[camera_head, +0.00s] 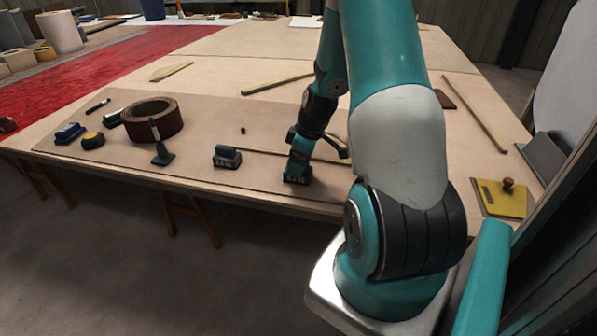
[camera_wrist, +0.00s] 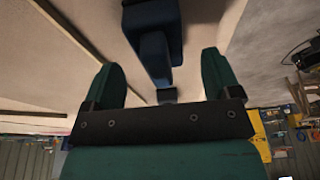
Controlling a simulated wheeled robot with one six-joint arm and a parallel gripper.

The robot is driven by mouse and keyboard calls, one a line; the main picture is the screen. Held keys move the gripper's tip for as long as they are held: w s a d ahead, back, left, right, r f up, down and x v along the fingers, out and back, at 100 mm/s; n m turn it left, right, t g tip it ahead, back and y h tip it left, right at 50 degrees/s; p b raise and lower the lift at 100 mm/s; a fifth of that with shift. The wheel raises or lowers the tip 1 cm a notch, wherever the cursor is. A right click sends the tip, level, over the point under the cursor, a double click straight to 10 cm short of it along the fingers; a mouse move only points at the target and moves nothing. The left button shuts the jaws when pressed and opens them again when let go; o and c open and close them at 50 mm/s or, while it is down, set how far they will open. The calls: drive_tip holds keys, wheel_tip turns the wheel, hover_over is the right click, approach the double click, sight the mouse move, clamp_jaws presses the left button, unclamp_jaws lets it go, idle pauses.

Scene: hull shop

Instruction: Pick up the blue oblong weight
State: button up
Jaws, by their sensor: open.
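A dark blue oblong weight (camera_wrist: 152,50) shows in the wrist view, with a raised narrower part toward my gripper. My gripper (camera_wrist: 162,68) is open, with one teal finger on each side of the weight's near end; I see gaps between fingers and weight. In the head view my gripper (camera_head: 299,160) points down at the table's front edge, above a dark block (camera_head: 298,178) that it partly hides. A similar dark block with a handle (camera_head: 227,157) stands to its left. A bluer block (camera_head: 69,133) lies at the far left.
A dark red ring (camera_head: 152,120), a yellow-faced round thing (camera_head: 93,140) and a small dark upright tool (camera_head: 161,152) stand on the brown mat (camera_head: 200,180). Thin wooden strips (camera_head: 277,84) lie behind. A yellow board with a knob (camera_head: 502,198) is at right.

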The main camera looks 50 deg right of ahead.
drive_tip(key=shift+x, duration=1.5)
clamp_jaws()
drive_tip(key=shift+r, duration=0.1)
